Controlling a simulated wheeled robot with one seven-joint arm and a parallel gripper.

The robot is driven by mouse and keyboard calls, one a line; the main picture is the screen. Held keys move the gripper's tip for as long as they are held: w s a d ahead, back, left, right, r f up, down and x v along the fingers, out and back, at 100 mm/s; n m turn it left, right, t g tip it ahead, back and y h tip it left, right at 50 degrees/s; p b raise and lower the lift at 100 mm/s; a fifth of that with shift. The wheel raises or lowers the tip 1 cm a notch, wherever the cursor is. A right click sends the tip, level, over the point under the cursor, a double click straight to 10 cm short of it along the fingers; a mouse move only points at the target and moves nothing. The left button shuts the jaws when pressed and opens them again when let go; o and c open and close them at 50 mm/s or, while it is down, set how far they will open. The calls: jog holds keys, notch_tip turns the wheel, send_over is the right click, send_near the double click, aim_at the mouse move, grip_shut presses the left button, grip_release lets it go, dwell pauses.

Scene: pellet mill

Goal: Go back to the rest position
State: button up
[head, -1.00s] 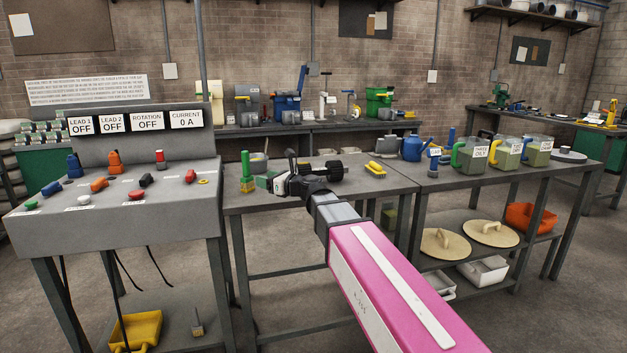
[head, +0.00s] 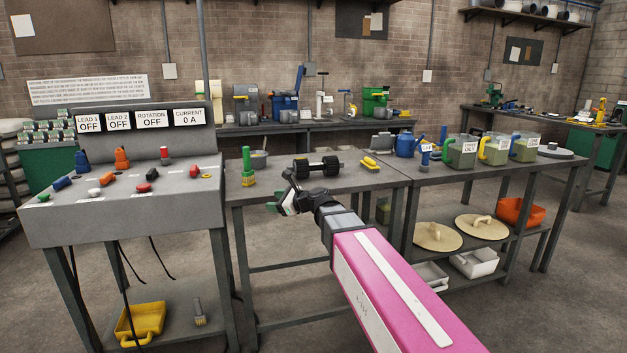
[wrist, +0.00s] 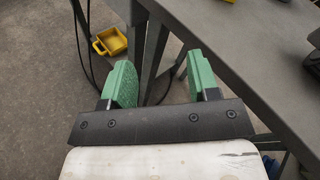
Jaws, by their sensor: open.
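My gripper (head: 279,205) is at the end of my pink arm, at the front edge of the middle table (head: 345,190) in the head view. In the wrist view its two green fingers (wrist: 160,82) stand wide apart with nothing between them. Past the fingers I see the floor, table legs and a yellow scoop (wrist: 110,41). The table's edge runs close to the right finger in the wrist view.
On the middle table are a black roller pair (head: 318,166), a green-handled brush (head: 247,165) and a yellow brush (head: 375,165). The control console (head: 120,222) stands to the left. Jugs (head: 495,150) stand on the right table. Open floor lies in front.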

jog(key=s+d+f+n+g+h, duration=0.2)
jog(key=s+d+f+n+h, duration=0.2)
jog(key=d+f, duration=0.6)
jog(key=s+d+f+n+g+h, duration=0.2)
jog(key=s+d+f+n+h, duration=0.3)
jog(key=s+d+f+n, duration=0.3)
jog(key=s+d+f+n+g+h, duration=0.3)
jog(key=s+d+f+n+h, duration=0.1)
jog(key=d+f, duration=0.8)
jog(key=s+n, duration=0.1)
jog(key=n, duration=0.1)
jog(key=shift+s+d+n, duration=0.4)
